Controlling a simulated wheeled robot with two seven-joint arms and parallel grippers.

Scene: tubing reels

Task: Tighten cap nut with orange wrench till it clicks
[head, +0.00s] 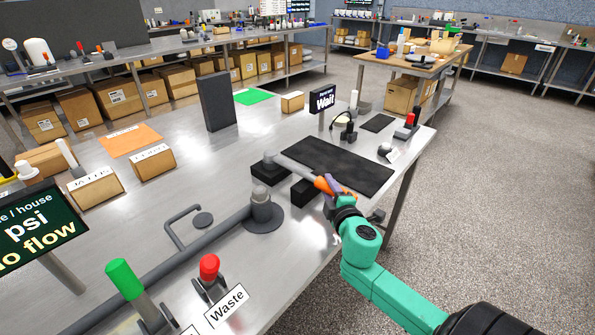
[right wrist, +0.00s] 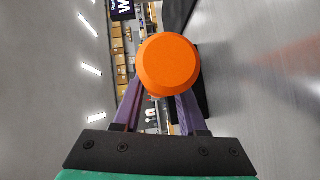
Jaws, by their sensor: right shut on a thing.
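The orange wrench shows in the head view as an orange handle (head: 323,185) with a grey shaft (head: 294,166) running up and left. The shaft lies over or just above two black blocks (head: 270,172); I cannot tell whether it touches them. My right gripper (head: 338,192) is shut on the orange handle. In the right wrist view the handle's round end (right wrist: 168,66) faces the camera between the purple fingers (right wrist: 160,105). A grey upright fitting (head: 261,206) stands at the end of a grey pipe, left of the wrench; I cannot tell whether its top is the cap nut. My left gripper is not in view.
A black mat (head: 335,166) lies behind the wrench. A "Wait" sign (head: 322,99) stands farther back. A green-handled valve (head: 124,280) and a red-handled valve (head: 209,267) stand at the front. A bent grey bar (head: 180,225) lies left of the fitting. The table's right edge is near my arm.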

